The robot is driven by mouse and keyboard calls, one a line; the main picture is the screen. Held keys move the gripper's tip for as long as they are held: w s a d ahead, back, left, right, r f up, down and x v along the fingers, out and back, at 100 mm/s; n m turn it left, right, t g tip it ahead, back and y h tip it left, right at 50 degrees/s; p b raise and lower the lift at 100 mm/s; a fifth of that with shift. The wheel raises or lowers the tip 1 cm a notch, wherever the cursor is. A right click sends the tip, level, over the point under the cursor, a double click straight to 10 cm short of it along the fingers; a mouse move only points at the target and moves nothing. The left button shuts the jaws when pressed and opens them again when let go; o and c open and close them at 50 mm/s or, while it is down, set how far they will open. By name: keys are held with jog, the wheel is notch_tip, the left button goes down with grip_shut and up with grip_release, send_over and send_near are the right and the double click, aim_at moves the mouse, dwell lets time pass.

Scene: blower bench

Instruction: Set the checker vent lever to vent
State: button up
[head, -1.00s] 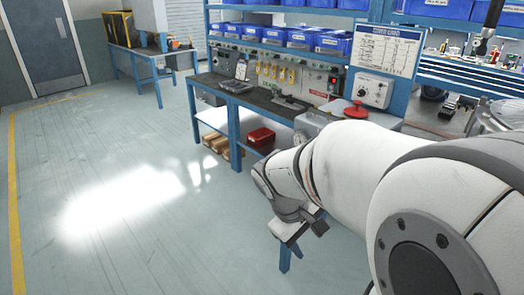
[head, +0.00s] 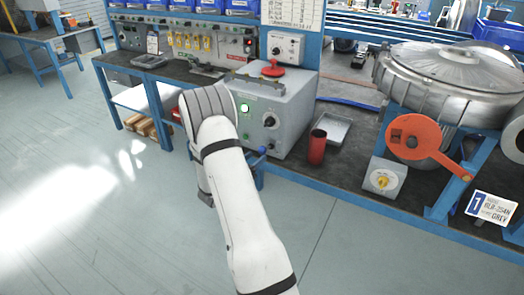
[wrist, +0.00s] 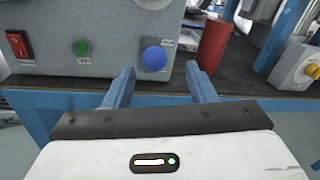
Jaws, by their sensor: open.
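The checker is a grey box (head: 285,100) on the bench, with a green lamp, a black dial and a red handle on top. In the wrist view its lower front panel (wrist: 110,62) shows a red switch, a green button and a round blue knob (wrist: 154,59), which looks like the vent lever's end. The blue knob also shows low on the checker's front in the head view (head: 262,151). Labels by the knob are too small to read. My gripper (wrist: 160,80) is open and empty, its two blue fingers below and either side of the knob, apart from it.
A red cup (head: 317,147) and a metal tray (head: 331,130) stand right of the checker. A grey box with a yellow knob (head: 384,178) and a large metal blower (head: 450,85) with an orange lever are further right. The floor at left is clear.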

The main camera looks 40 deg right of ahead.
aim_at(266, 148)
jog(key=shift+w+d+f, duration=0.15)
jog(key=shift+w+d, duration=0.05)
jog(key=shift+d, duration=0.05)
jog(key=p+x, duration=0.1)
jog(key=x, duration=0.6)
jog(key=shift+w+d, duration=0.15)
